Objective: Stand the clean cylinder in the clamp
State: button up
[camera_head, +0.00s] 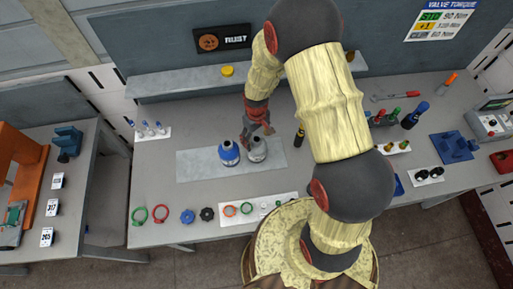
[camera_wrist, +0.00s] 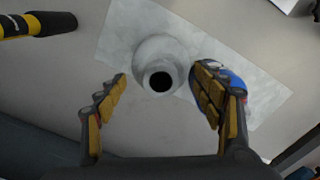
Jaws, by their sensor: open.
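A grey cylinder (camera_head: 257,150) stands on a pale mat (camera_head: 195,168) on the workbench. A blue cylinder (camera_head: 228,152) stands beside it on the left. My gripper (camera_head: 262,130) is open, pointing down just above the grey cylinder. In the wrist view the grey cylinder (camera_wrist: 160,65), with a dark hole in its top, lies ahead between the spread fingers (camera_wrist: 162,112). The right finger partly hides the blue cylinder (camera_wrist: 236,86). A blue vice-like clamp (camera_head: 68,143) is on the left table; a blue fixture (camera_head: 455,146) is at the bench's right. I cannot tell which cylinder is clean.
A black-and-yellow tool (camera_head: 299,136) stands right of the mat. Rings and knobs (camera_head: 188,216) line the front edge. Small bottles (camera_head: 148,129) stand at the left. A shelf (camera_head: 180,82) runs along the back. My arm hides part of the bench's middle right.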

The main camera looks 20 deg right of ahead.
jog(key=shift+f, duration=0.25)
jog(key=shift+s, duration=0.15)
jog(key=shift+c, duration=0.9)
jog(key=c, duration=1.5)
grip_shut()
